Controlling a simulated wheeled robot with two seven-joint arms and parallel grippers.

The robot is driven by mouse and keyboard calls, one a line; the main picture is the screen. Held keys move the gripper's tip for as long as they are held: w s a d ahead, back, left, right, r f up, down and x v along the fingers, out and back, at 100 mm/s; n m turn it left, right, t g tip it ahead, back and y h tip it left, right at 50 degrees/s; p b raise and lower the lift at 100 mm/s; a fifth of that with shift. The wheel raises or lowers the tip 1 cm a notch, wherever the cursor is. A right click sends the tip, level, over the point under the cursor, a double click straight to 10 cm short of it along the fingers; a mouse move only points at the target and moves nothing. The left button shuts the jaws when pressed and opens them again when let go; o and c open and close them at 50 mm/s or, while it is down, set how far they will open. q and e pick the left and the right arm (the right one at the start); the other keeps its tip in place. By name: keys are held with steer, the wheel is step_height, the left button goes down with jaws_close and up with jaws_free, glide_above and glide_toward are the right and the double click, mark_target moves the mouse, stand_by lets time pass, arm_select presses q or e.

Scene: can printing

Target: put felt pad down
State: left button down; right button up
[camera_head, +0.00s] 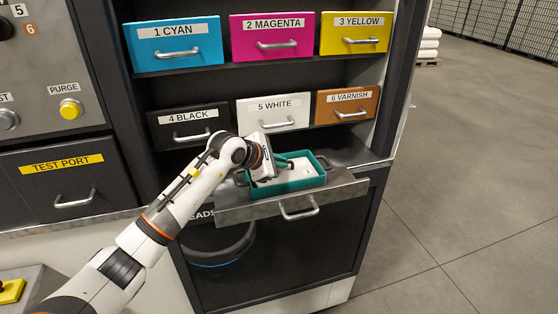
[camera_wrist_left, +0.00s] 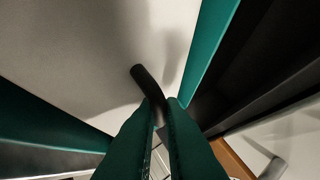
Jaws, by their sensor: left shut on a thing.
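A teal-rimmed tray (camera_head: 322,178) with a pale inside sits on the pulled-out grey drawer. Its white inner surface (camera_head: 302,170) looks like the felt pad, though I cannot tell pad from tray floor. My left gripper (camera_head: 288,161) reaches in from the left, over the tray. In the left wrist view its green fingers (camera_wrist_left: 163,118) are shut on a black bar-shaped handle (camera_wrist_left: 147,82), which shows against a pale surface (camera_wrist_left: 90,50) between teal walls (camera_wrist_left: 207,48). Whether the pad touches the tray floor is hidden. My right gripper is out of view.
The grey drawer (camera_head: 345,190) has a front handle (camera_head: 299,208). Above it are colour drawers, with black (camera_head: 188,128), white (camera_head: 273,112) and varnish (camera_head: 345,104) closest.

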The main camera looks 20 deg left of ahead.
arm_select(q)
steer(key=c, duration=1.5)
jaws_free()
steer(key=shift+c, duration=0.2)
steer(key=shift+r, duration=0.1)
steer(key=shift+s+a, duration=0.15)
steer(key=shift+s, duration=0.05)
steer(key=shift+b+v, duration=1.75)
steer(key=shift+v, duration=4)
steer(key=shift+r, duration=0.1)
